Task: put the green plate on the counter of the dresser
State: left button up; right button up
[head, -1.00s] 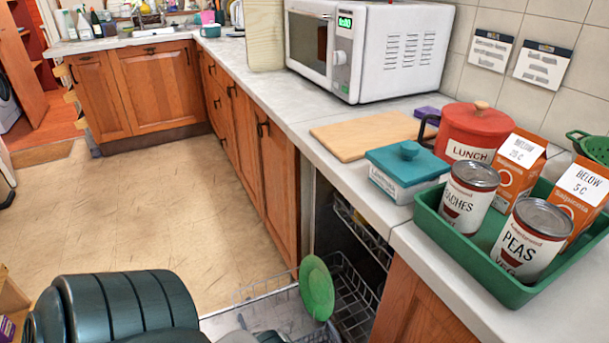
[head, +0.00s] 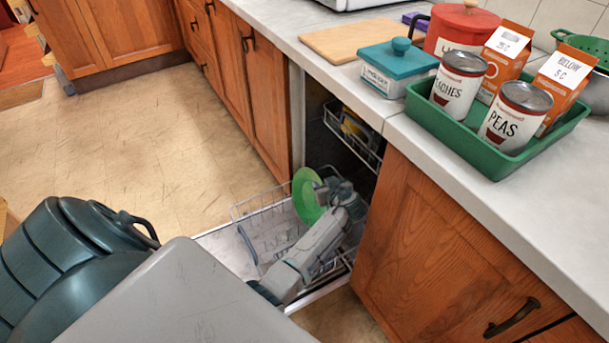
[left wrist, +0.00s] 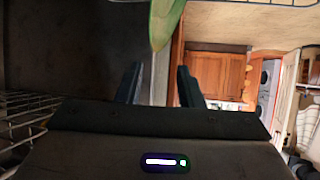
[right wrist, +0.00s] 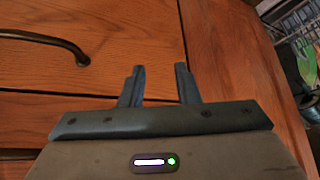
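The green plate (head: 306,196) stands on edge in the pulled-out dishwasher rack in the head view. In the left wrist view its rim (left wrist: 164,24) shows just beyond the fingertips. My left gripper (head: 333,188) is low over the rack, just right of the plate. Its fingers (left wrist: 157,72) are apart with nothing between them, and the plate looks clear of them. My right gripper (right wrist: 158,70) is open and empty, facing a wooden drawer front (right wrist: 130,40). I cannot make out a dresser in these views.
The dishwasher rack (head: 262,208) stands open below the worktop (head: 560,230). A green tray (head: 480,150) of cans and cartons, a teal-lidded box (head: 398,68) and a wooden board (head: 345,41) are on the worktop. A dark teal ribbed object (head: 60,260) is at lower left. Floor (head: 110,140) is clear beyond.

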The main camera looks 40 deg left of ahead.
aim_at(318, 178)
pick_arm(q)
jog(key=x, duration=0.3)
jog(key=b+x, duration=0.1)
jog(key=x, duration=0.3)
jog(key=shift+w+f, duration=0.35)
grip_shut()
jog(key=shift+s, duration=0.1)
dwell(1.0)
